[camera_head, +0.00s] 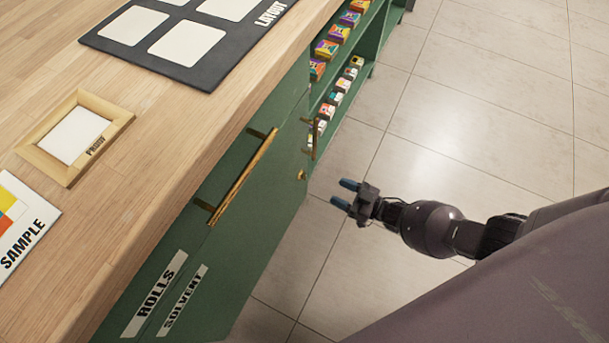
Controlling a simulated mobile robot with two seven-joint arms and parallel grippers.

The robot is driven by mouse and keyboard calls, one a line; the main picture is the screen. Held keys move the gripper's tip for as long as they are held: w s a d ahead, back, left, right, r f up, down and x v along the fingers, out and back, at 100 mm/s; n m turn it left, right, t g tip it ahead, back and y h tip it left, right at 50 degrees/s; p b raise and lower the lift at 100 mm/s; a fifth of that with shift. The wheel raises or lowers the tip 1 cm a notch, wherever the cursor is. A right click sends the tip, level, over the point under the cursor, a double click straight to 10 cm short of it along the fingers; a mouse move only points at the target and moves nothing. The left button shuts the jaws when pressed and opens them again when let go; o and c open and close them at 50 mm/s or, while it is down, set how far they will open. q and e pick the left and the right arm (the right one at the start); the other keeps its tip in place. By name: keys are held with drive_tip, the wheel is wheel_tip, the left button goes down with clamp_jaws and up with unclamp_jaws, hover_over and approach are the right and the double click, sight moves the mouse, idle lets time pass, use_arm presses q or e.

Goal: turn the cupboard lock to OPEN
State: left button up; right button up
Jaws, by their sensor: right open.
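The green cupboard (262,215) stands under the wooden worktop, its front seen at a steep angle. A small brass piece (301,175), perhaps the lock, sticks out near the far edge of its front. I cannot read its turn position or any OPEN mark. My right gripper (345,193) is open and empty, with two blue-tipped fingers pointing left toward the cupboard front. It appears apart from the brass piece, to its right in the picture. My left gripper is not in view.
Shelves with small boxes (338,33) lie beyond. A dark LAYOUT board (190,68), wooden frame (122,115) and SAMPLE card (22,232) lie on the worktop (165,128). The tiled floor (480,90) is clear.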

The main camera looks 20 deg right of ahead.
sight(302, 176)
drive_tip(key=b+x, duration=0.1)
drive_tip(key=x, duration=0.9)
drive_tip(key=shift+w+a, duration=0.25)
drive_tip(key=shift+w, duration=0.1)
drive_tip(key=c, duration=0.8)
